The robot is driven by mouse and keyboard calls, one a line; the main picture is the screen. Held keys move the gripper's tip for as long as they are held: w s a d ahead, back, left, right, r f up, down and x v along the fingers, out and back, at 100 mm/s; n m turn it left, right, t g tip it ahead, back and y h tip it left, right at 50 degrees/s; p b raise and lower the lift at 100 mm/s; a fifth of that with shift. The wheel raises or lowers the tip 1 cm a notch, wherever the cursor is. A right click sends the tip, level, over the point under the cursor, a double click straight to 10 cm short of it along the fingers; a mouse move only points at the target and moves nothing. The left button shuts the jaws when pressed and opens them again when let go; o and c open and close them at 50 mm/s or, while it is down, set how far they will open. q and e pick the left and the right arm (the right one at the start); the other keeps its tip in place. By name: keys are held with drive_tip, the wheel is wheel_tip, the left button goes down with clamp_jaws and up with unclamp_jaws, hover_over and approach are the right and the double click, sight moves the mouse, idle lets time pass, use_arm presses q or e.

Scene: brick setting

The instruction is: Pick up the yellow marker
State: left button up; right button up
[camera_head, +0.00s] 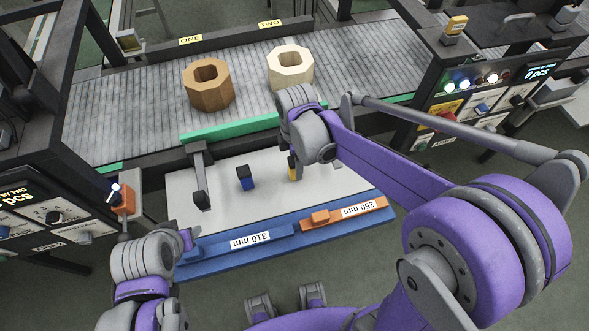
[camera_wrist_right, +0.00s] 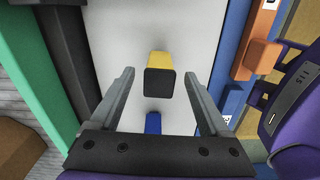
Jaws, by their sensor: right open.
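The yellow marker (camera_head: 292,171) stands on the white tabletop, partly hidden by my right arm in the head view. In the right wrist view, the yellow marker (camera_wrist_right: 159,61) shows a dark square end facing the camera. My right gripper (camera_wrist_right: 158,73) is open, with a finger on either side of the marker in that view and visible gaps to both. I cannot tell its exact height over the marker. A blue marker (camera_head: 246,183) with a dark top stands to the left. My left gripper (camera_head: 186,241) is near the table's front left; its jaws are unclear.
A conveyor (camera_head: 140,110) behind carries a brown octagonal block (camera_head: 209,95) and a cream one (camera_head: 291,73). A green rail (camera_head: 228,130) runs along its front. Blue (camera_head: 215,247) and orange (camera_head: 355,211) length bars line the table's front edge.

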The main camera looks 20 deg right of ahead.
sight(294, 170)
wheel_tip(294, 170, down, 5)
drive_tip(key=shift+a+f, duration=0.1)
drive_tip(key=shift+a, duration=0.05)
drive_tip(key=shift+c, duration=0.2)
clamp_jaws()
